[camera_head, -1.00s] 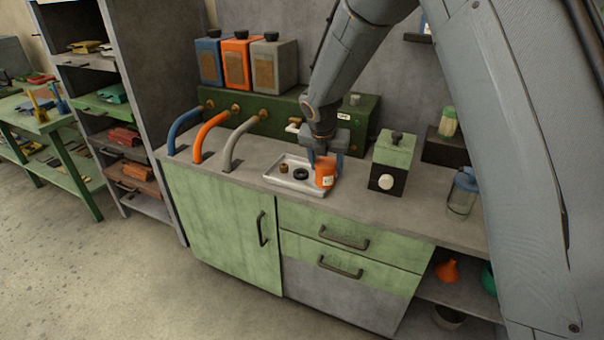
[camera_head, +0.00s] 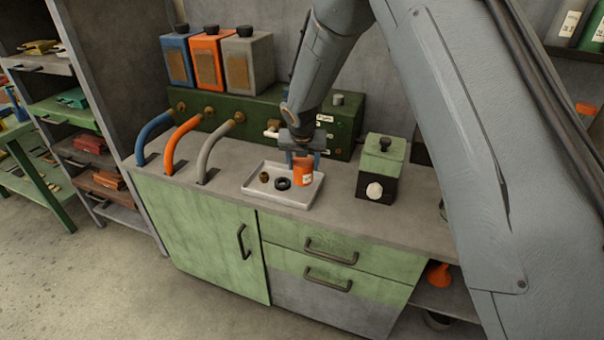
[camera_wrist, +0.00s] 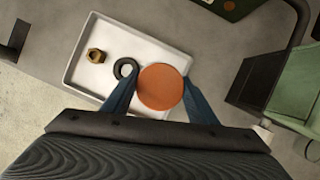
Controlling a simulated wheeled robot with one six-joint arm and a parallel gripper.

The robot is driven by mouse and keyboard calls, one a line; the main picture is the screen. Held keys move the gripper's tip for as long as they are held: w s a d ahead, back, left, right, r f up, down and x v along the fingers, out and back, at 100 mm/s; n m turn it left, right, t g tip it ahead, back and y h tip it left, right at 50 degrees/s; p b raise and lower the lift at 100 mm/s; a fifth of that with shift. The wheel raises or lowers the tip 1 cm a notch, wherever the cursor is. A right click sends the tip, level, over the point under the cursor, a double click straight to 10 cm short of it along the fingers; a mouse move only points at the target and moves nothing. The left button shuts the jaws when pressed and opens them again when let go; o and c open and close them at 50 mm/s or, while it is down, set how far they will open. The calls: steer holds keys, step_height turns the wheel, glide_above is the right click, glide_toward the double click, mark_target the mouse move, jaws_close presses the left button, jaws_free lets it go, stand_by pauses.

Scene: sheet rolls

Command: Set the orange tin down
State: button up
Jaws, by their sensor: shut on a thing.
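The orange tin (camera_head: 303,172) has a pale label on its side and stands upright between the fingers of my gripper (camera_head: 303,160). In the wrist view its round orange top (camera_wrist: 160,87) sits between the two blue fingers of my gripper (camera_wrist: 160,100). The gripper is shut on it. The tin is over the right part of a white tray (camera_head: 252,190) on the counter. I cannot tell whether its base touches the tray.
A black ring (camera_head: 283,183) and a brass nut (camera_head: 264,177) lie in the tray, left of the tin. A green and black box (camera_head: 381,168) with a knob stands to the right. Three curved pipes, blue, orange and grey (camera_head: 215,142), rise at the left. The counter front (camera_head: 225,195) is clear.

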mark_target(304, 174)
steer(key=shift+f+p, duration=0.4)
steer(key=shift+f, duration=1.75)
steer(key=o, duration=1.2)
steer(key=shift+f, duration=0.1)
